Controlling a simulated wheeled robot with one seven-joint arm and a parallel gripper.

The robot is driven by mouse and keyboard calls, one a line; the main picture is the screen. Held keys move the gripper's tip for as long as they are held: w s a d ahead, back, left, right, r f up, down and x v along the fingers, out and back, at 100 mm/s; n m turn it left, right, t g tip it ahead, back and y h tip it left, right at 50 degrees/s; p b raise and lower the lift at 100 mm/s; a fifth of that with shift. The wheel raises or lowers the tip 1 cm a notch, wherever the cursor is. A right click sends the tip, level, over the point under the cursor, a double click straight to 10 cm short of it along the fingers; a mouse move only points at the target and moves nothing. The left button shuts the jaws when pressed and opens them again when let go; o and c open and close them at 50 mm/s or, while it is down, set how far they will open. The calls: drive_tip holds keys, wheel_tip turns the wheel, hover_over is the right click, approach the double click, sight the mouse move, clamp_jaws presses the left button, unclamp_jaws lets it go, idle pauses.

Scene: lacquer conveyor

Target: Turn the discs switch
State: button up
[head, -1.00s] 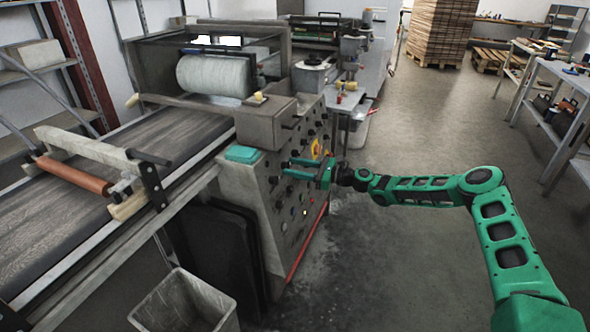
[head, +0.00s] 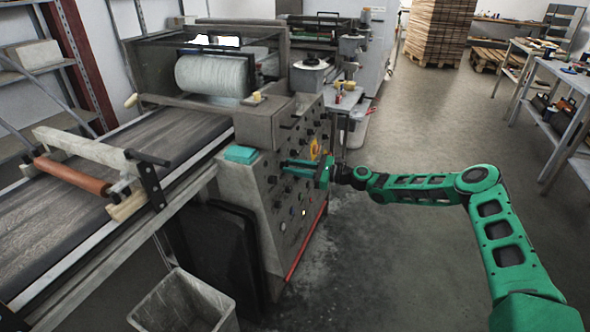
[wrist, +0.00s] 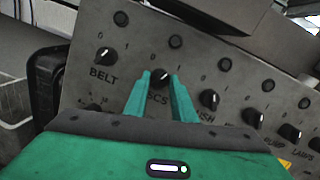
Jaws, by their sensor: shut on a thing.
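The discs switch (wrist: 160,77) is a small black rotary knob on the grey control panel (wrist: 217,52). Its label below is partly covered by my fingers, with only the last letters showing. In the wrist view my gripper (wrist: 161,76) has one green finger on each side of the knob and is shut on it. I cannot tell for sure which way the knob's pale mark points. In the head view my gripper (head: 284,167) reaches the panel's face from the right, and the knob itself is hidden there.
The belt knob (wrist: 106,56) is left of the fingers, and another black knob (wrist: 209,99) is close on the right. A conveyor belt (head: 100,175) runs left of the panel. A grey bin (head: 183,302) stands in front. The floor (head: 410,265) beneath my arm is clear.

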drive_tip(key=n, duration=0.4)
drive_tip(key=n+g, duration=0.1)
drive_tip(key=n, duration=0.2)
drive_tip(key=n+g+h, duration=0.1)
drive_tip(key=n, duration=0.3)
drive_tip(key=shift+s+a+r+n, duration=0.1)
drive_tip(key=shift+a+r+n, duration=0.05)
drive_tip(key=shift+a+n, duration=0.15)
drive_tip(key=shift+s, duration=0.1)
idle(0.3)
drive_tip(key=o, duration=1.1)
drive_tip(key=shift+c, duration=0.2)
drive_tip(key=shift+d, duration=0.1)
